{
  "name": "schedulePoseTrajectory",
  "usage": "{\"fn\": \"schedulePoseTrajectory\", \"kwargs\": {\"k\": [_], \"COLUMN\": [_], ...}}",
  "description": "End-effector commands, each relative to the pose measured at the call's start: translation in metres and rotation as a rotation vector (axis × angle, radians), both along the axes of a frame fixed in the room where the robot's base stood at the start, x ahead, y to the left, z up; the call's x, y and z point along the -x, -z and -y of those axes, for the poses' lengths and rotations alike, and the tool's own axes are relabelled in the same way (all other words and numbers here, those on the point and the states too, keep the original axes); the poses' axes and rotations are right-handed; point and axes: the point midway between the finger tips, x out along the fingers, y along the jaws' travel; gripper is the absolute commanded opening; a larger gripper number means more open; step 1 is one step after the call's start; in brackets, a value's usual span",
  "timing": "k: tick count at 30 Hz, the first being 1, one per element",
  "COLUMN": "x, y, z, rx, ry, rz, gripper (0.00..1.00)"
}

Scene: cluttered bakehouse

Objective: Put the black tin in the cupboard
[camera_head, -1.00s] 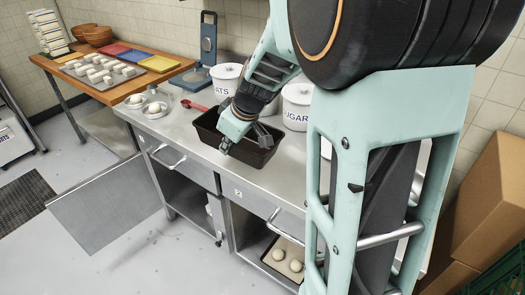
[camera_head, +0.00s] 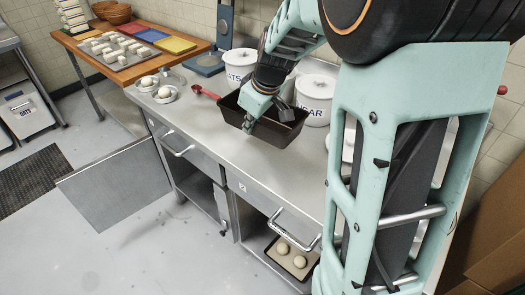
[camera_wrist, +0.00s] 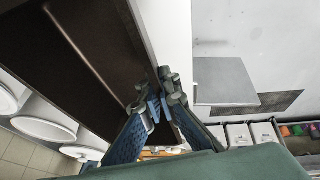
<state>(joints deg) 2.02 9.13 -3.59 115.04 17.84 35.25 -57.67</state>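The black tin (camera_head: 289,135) is a long, deep loaf tin over the steel counter, in front of the white canisters; I cannot tell whether its base touches the counter. My gripper (camera_head: 247,127) is at its near wall. In the wrist view the tin (camera_wrist: 75,60) fills the left side, and its wall runs between the fingers of my gripper (camera_wrist: 163,90), which look closed on it. The cupboard (camera_head: 195,180) under the counter has an open door (camera_head: 120,185) swung out to the left. Its dark inside shows a shelf; the depth is hidden.
A second open bay holds a tray (camera_head: 270,254) with dough balls. Canisters (camera_head: 313,105), a red scoop (camera_head: 205,92), small bowls (camera_head: 147,86) and a blue scale (camera_head: 222,35) stand on the counter. The front counter top is clear. Cardboard boxes (camera_head: 490,230) are at right.

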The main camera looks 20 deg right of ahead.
Motion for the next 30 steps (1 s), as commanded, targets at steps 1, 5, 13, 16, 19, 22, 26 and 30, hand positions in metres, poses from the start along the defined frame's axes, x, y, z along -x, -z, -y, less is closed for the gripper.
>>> {"fn": "schedulePoseTrajectory", "kwargs": {"k": [1, 5, 13, 16, 19, 22, 26, 30], "x": [-0.001, 0.000, 0.000, 0.000, 0.000, 0.000, -0.001, -0.001], "y": [-0.001, 0.010, 0.048, 0.059, 0.077, 0.091, 0.096, 0.095], "z": [0.000, 0.000, 0.000, 0.000, 0.000, 0.001, 0.000, 0.000], "rx": [0.000, -0.001, 0.000, 0.000, 0.000, -0.001, 0.000, 0.001], "ry": [0.000, 0.000, 0.001, 0.000, 0.001, 0.002, 0.000, 0.000], "rz": [0.003, -0.001, 0.001, 0.000, -0.002, 0.001, 0.003, 0.003], "gripper": [0.00, 0.00, 0.00, 0.00, 0.00, 0.00, 0.00, 0.00]}}
